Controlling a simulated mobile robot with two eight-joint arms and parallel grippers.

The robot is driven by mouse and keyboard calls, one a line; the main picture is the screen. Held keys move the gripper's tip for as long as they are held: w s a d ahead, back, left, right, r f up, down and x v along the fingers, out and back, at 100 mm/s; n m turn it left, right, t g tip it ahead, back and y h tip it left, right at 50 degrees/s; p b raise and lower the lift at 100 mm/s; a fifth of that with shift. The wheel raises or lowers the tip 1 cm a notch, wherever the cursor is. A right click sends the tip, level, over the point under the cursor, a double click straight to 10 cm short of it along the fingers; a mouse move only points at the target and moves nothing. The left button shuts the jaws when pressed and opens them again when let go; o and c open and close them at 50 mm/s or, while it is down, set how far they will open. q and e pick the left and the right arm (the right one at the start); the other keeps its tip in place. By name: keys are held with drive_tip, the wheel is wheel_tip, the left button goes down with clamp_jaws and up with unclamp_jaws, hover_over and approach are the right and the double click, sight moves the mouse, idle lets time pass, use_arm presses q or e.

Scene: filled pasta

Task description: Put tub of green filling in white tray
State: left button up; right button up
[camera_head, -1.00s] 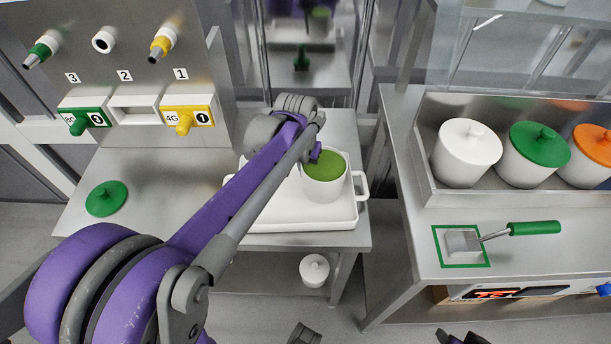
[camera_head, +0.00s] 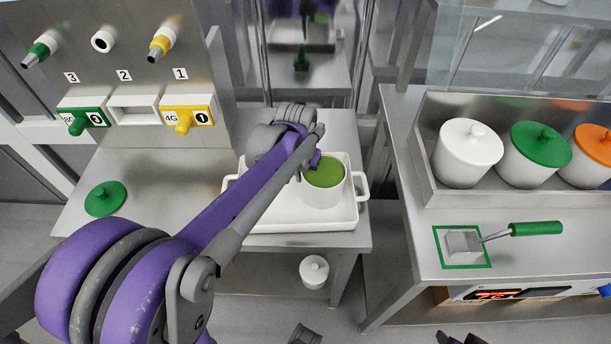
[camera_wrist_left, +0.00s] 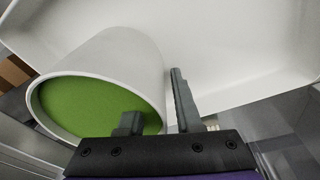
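The white tub of green filling (camera_head: 324,196) stands upright inside the white tray (camera_head: 300,226), toward its right end. In the left wrist view the tub (camera_wrist_left: 135,55) shows its round wall and green top, with the tray (camera_wrist_left: 235,45) behind it. My left gripper (camera_wrist_left: 155,98) straddles the tub's rim. One finger is over the green filling, the other outside the wall. Gaps show between the fingers and the rim, so it looks open. In the head view my left wrist hides part of the tray, and the fingertips are hard to make out.
A green lid (camera_head: 106,198) lies on the steel table, left of the tray. A white lidded pot (camera_head: 314,271) stands below. On the right counter are lidded tubs (camera_head: 466,153) in a steel rack and a green-handled tool (camera_head: 535,229). The dispenser panel (camera_head: 120,60) rises at the back left.

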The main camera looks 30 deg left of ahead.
use_arm(q)
drive_tip(key=r, duration=0.4)
drive_tip(key=s+r+p, duration=0.1)
drive_tip(key=r, duration=0.3)
drive_tip(key=s+r, duration=0.1)
drive_tip(key=r, duration=0.3)
drive_tip(key=shift+s+d+p, duration=0.1)
drive_tip(key=shift+d+p, duration=0.1)
drive_tip(key=shift+p, duration=0.2)
drive_tip(key=s+d+f+m+t, duration=0.1)
drive_tip(key=s+d+f, duration=0.4)
drive_tip(key=s+f, duration=0.1)
drive_tip(key=s+d+f+m+t, duration=0.1)
drive_tip(key=s+d+f+t, duration=0.1)
drive_tip(key=s+d+f, duration=0.3)
drive_tip(key=s+f, duration=0.1)
drive_tip(key=s, duration=0.3)
